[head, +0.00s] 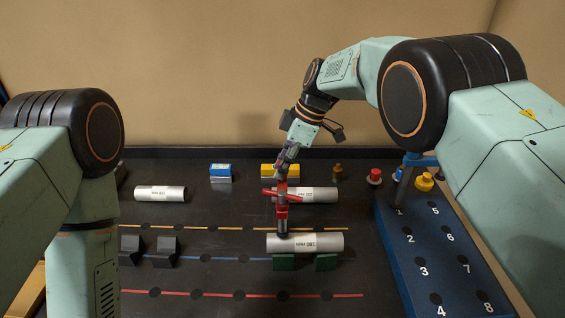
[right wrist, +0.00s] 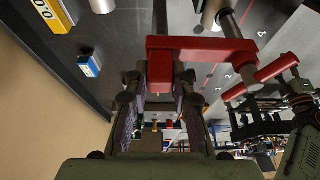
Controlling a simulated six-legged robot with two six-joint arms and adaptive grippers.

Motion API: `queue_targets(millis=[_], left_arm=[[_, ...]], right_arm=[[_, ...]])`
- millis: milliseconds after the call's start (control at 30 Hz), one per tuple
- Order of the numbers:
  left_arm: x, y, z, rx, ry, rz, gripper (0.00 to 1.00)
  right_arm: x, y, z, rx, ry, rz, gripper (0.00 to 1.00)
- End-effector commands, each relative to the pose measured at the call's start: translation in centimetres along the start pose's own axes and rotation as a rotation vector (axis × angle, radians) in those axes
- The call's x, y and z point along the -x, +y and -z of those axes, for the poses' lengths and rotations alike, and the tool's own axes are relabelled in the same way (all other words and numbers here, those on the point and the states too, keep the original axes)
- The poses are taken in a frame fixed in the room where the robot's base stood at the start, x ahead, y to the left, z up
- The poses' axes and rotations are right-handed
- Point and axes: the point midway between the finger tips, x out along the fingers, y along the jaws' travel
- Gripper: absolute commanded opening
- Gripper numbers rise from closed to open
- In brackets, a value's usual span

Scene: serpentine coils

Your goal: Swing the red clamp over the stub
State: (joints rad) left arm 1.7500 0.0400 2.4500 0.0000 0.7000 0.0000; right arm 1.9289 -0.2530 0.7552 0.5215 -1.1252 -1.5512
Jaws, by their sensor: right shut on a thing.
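The red clamp (head: 281,190) stands upright in the middle of the head view, with a short bar reaching left. My right gripper (head: 284,160) is shut on its top from above. In the right wrist view my right gripper (right wrist: 160,92) holds a red tab below the clamp's wide red bar (right wrist: 200,44). A grey post (head: 282,222), perhaps the stub, shows just under the clamp at the near silver cylinder (head: 320,242). I cannot tell whether clamp and post touch. My left gripper is out of view.
A second silver cylinder (head: 160,193) lies at the left, another (head: 315,195) behind the clamp. Blue (head: 220,171) and yellow (head: 270,168) blocks stand at the back. Black cradles (head: 165,252) and green ones (head: 326,263) sit in front. A blue numbered tray (head: 450,270) is at right.

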Motion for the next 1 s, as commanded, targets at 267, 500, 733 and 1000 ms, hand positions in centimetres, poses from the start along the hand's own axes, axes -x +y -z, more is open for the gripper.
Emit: queue_targets(millis=[267,500,733,1000], left_arm=[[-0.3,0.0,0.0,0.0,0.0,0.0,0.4],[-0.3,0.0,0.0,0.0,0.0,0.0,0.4],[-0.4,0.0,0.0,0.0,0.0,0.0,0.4],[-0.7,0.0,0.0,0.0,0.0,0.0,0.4]], right_arm=[[-0.4,0.1,-0.2,0.001,0.003,-0.004,0.0],[-0.4,0.1,-0.2,0.001,0.002,-0.004,0.0],[-0.8,0.1,-0.3,0.0,0.002,-0.004,0.0],[-1.4,0.0,-0.6,0.001,0.001,-0.002,0.0]])
